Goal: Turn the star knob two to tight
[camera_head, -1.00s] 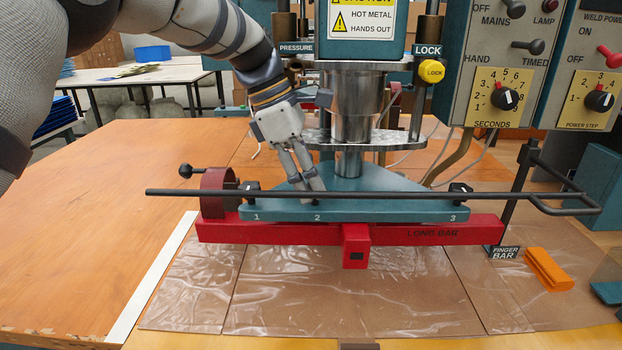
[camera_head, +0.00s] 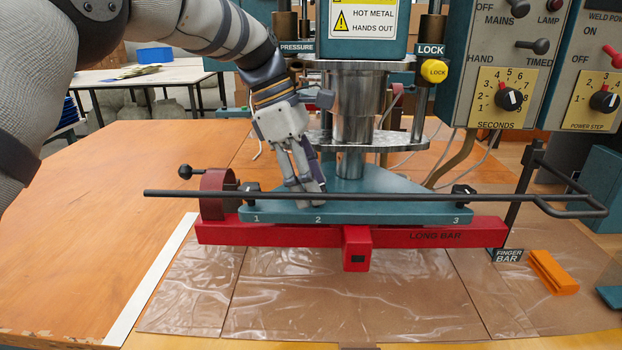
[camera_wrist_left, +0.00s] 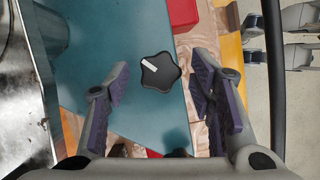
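Star knob two is a black, star-shaped knob (camera_wrist_left: 160,72) with a white mark, on the teal plate (camera_wrist_left: 118,40) in the left wrist view. The mark points to the upper left there. My left gripper (camera_wrist_left: 160,88) is open, with one finger on each side of the knob and gaps between; I cannot tell its height above it. In the head view my left gripper (camera_head: 308,188) points down at the label 2 and hides this knob.
Black knobs stand by label 1 (camera_head: 250,188) and label 3 (camera_head: 463,190). A long black rod (camera_head: 400,197) crosses in front of the plate. The red long bar (camera_head: 400,236) lies below it. A metal column (camera_head: 352,105) rises close behind my gripper.

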